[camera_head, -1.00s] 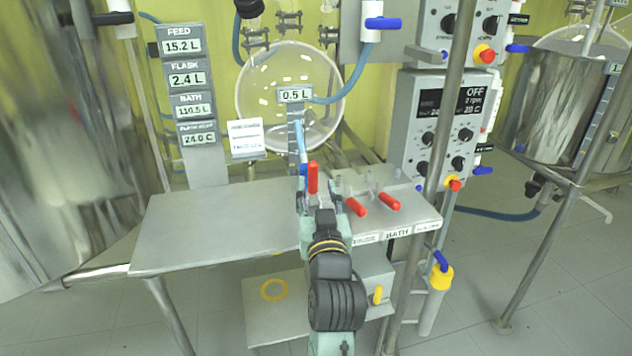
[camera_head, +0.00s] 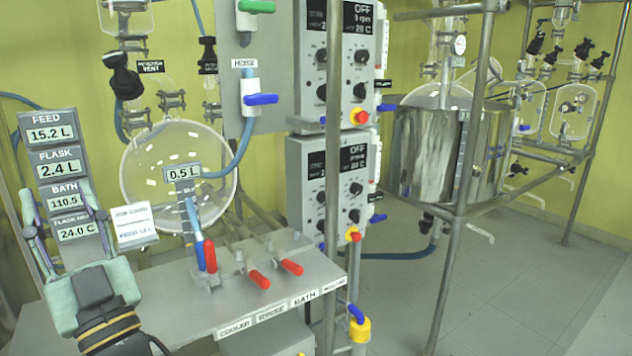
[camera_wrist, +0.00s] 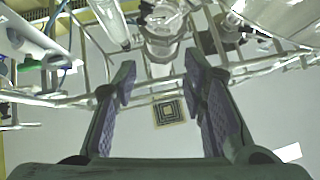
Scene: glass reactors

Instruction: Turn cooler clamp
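The cooler clamp (camera_head: 209,256) stands on the steel table behind the COOLER label (camera_head: 235,329), which is on the front edge. Its red handle points upright, close beside a blue part with a blue hose. Two other red-handled clamps, for rinse (camera_head: 259,279) and bath (camera_head: 292,267), lie to its right with handles toward the front edge. My gripper (camera_head: 65,220) is raised at the left, in front of the display panel, well apart from the clamps. Its two fingers are spread with nothing between them. The wrist view also shows the open fingers (camera_wrist: 160,75); no clamp is clearly visible there.
A round glass vessel (camera_head: 150,190) is behind the table. Control boxes (camera_head: 350,190) and a steel post (camera_head: 333,130) stand to the clamps' right. A steel tank (camera_head: 425,160) is farther right. The bare tabletop (camera_head: 165,305) is free left of the clamps.

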